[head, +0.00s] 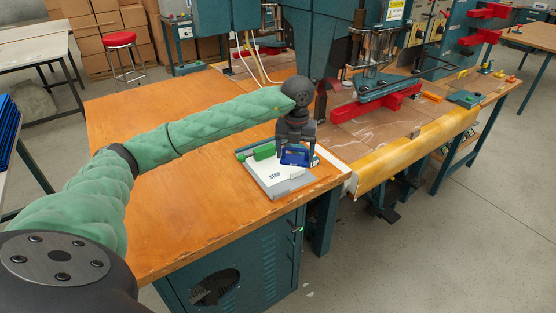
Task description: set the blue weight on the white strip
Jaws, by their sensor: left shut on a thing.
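The blue weight (295,158) is at my left gripper (296,146), which points down and is shut on it. The weight is over the right part of a pale board (268,186) whose white face carries the word "STRIP". I cannot tell whether the weight touches the board or hangs just above it. My right gripper is not in view.
The board lies near the right edge of an orange wooden table (190,190), with clear tabletop to its left. The teal welding machine (318,50) stands behind. A yellow roll-like edge (415,150) and red bars (375,104) are to the right.

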